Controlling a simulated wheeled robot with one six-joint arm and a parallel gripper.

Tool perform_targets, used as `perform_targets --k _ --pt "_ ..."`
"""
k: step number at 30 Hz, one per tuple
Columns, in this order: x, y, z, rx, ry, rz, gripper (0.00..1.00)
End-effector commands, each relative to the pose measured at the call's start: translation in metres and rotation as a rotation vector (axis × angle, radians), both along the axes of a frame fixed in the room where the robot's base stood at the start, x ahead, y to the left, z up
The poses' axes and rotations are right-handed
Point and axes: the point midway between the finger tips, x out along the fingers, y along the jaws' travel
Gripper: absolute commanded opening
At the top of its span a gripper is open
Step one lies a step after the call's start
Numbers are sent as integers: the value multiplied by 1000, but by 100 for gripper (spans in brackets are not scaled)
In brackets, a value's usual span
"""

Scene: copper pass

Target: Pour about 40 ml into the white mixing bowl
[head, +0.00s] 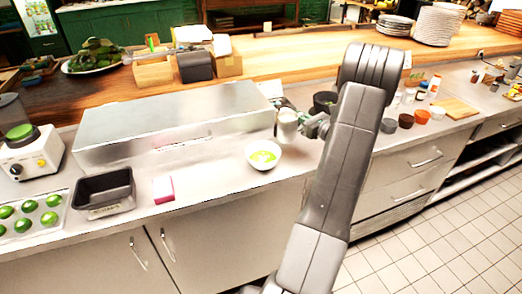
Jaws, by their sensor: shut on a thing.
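The white mixing bowl (252,164) stands on the steel counter near its front edge, with bright green contents inside. My gripper (303,124) is shut on a pale jug (287,126), just right of and behind the bowl. The jug looks close to upright. Its level inside cannot be seen, and no stream shows between jug and bowl. My arm hides part of the counter to the right.
A dark pot (324,101) stands just behind my gripper. A large steel box (170,125) fills the counter behind left. A black bin (104,190) and a pink-and-white block (163,189) lie left. Small cups (406,121) stand right of my arm.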

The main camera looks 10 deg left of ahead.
Motion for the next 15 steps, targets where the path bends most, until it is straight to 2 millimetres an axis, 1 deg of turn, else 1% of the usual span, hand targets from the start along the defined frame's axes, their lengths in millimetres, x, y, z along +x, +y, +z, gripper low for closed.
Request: perform_targets --k 8,15 --pt "-3 2 3 -38 -42 4 0" --pt "-9 8 13 -121 -122 5 0"
